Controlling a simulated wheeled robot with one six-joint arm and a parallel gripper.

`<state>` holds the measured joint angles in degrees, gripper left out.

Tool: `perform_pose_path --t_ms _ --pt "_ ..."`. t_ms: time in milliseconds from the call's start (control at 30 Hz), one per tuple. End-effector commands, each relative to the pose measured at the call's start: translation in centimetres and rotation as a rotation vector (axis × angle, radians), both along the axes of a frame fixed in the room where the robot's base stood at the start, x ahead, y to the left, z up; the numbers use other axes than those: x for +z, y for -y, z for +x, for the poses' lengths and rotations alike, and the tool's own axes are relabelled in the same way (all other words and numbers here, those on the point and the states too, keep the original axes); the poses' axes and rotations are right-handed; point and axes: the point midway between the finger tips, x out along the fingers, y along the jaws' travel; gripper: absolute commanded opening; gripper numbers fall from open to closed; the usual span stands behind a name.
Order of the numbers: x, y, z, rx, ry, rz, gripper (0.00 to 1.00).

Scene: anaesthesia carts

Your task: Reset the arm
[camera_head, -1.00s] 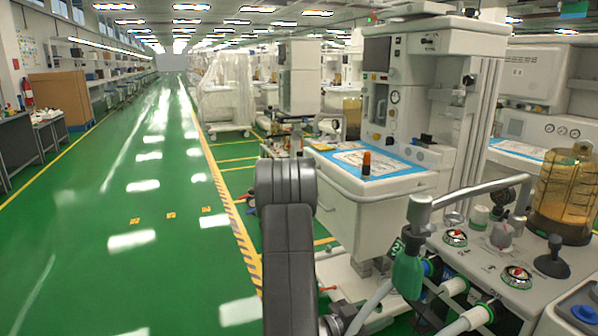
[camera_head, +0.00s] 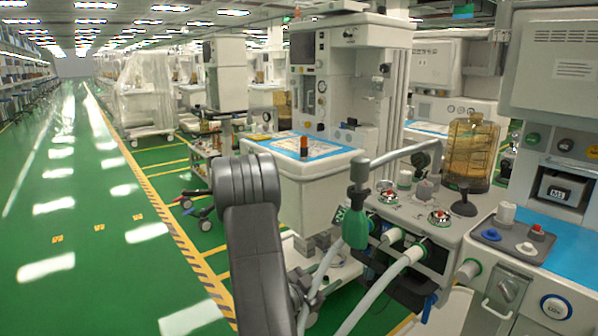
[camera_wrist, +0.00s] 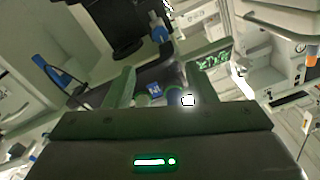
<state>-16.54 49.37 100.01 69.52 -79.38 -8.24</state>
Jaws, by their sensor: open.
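My dark grey arm rises in the lower middle of the head view, in front of the nearest carts. My gripper's end is hidden there behind the arm links. In the wrist view my gripper (camera_wrist: 160,82) is open, with its two fingers apart and nothing visible between them.
An anaesthesia cart (camera_head: 300,185) with a blue-edged top stands right of my arm. The green aisle (camera_head: 90,235) at left is clear, bordered by a striped line (camera_head: 165,222).

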Motion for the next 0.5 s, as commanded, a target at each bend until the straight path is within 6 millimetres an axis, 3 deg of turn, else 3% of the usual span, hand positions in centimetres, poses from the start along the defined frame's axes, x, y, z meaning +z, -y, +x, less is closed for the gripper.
perform_pose_path --t_ms 300,500 --pt "0.0 2.8 2.7 0.004 0.007 0.004 0.5" --pt "0.1 3.6 3.4 0.006 0.005 0.004 0.5"
